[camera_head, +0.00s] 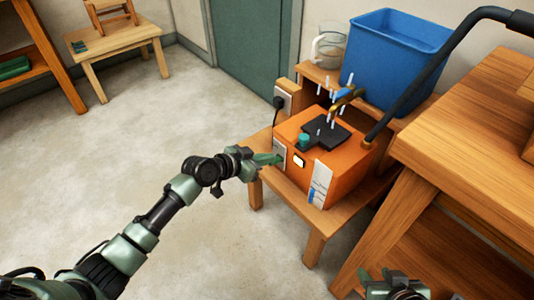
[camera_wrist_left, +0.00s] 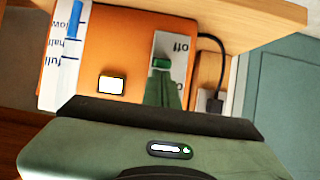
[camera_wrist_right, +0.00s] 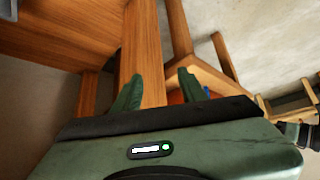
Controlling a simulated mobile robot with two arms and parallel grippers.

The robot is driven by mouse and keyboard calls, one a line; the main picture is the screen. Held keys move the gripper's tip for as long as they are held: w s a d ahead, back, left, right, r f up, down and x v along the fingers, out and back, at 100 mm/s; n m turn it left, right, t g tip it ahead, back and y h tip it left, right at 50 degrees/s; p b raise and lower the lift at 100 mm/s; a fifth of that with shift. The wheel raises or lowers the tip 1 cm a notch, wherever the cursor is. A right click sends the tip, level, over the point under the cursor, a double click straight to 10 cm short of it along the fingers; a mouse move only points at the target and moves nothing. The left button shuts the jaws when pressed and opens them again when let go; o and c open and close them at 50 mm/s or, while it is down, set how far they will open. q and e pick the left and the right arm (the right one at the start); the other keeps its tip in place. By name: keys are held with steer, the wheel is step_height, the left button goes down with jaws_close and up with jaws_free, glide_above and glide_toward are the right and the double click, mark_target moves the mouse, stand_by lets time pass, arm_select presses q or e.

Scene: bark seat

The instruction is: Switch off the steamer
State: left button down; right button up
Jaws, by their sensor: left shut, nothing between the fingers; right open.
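The steamer (camera_head: 344,172) is an orange box on a low wooden stand. Its front has a lit pale window (camera_head: 299,160), also lit in the left wrist view (camera_wrist_left: 111,83), and a level gauge (camera_head: 320,184). My right gripper (camera_head: 384,277) is open and empty, low beside the workbench.
A black hose (camera_head: 414,82) arches from the steamer to the upper right. A blue tub (camera_head: 396,55) and a glass jug (camera_head: 329,46) stand behind it. A plug (camera_head: 279,103) sits at the stand's left. The wooden workbench (camera_head: 470,120) blocks the right; the left floor is clear.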

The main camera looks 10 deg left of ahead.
arm_select(q)
steer(key=shift+s+f+b, duration=0.2)
steer(key=shift+f+b, duration=0.15)
steer(key=shift+b, duration=0.8)
steer(key=t+b, duration=0.1)
steer(key=b, duration=0.1)
steer(key=shift+w+a+h+b, duration=0.15)
steer(key=shift+h+b, duration=0.2)
steer(key=shift+h, duration=0.05)
arm_select(e)
steer(key=w+a+r+t+y, duration=0.2)
steer(key=w+r+t, duration=0.2)
steer(key=r, duration=0.5)
steer(key=w+a+r+t+y, duration=0.1)
steer(key=w+a+r+t, duration=0.2)
steer(key=w+r+t, duration=0.2)
step_height(320, 180, up, 5)
steer(key=t, duration=0.3)
steer(key=shift+w+a+r+n+t+y, duration=0.2)
steer(key=shift+n+t+y, duration=0.1)
steer(key=shift+t+y, duration=0.1)
steer(key=shift+r, duration=0.1)
